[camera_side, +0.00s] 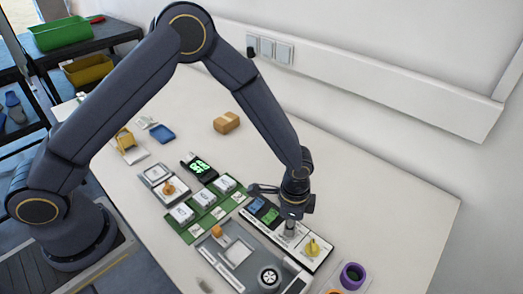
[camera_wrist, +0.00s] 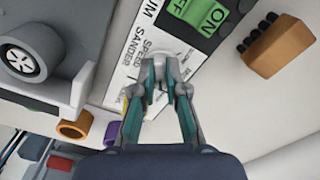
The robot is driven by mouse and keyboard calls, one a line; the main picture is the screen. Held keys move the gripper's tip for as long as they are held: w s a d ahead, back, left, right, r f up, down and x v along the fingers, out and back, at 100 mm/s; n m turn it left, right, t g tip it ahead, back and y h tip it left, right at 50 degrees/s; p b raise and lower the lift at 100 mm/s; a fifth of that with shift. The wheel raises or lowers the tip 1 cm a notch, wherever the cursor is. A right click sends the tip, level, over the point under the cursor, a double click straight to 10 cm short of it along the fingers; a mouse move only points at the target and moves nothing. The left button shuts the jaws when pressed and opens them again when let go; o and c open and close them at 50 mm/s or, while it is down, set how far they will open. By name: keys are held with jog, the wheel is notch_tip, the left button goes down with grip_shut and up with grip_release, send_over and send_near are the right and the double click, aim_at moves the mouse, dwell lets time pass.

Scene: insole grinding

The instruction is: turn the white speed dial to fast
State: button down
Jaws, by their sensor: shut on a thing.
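The white speed dial (camera_wrist: 150,84) is on a white panel (camera_wrist: 128,72) lettered "SPEED" and "SANDER". It is mostly hidden between my fingers, so its pointing direction cannot be read. My gripper (camera_wrist: 158,76) is shut on the dial, with one finger on each side. In the side view my gripper (camera_side: 290,228) points down onto the panel (camera_side: 323,258), just left of a yellow dial (camera_side: 312,247). Green "ON" (camera_wrist: 209,14) and "OFF" labels show above the dial in the wrist view.
A grey machine with a wheel (camera_side: 269,277) stands in front of the panel. A purple ring (camera_side: 352,275) lies to the right. A green board (camera_side: 195,231) with white boxes is to the left. A tan block (camera_side: 226,122) is farther back.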

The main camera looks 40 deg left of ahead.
jog(key=c, duration=1.2)
grip_release()
notch_tip(320, 180, up, 12)
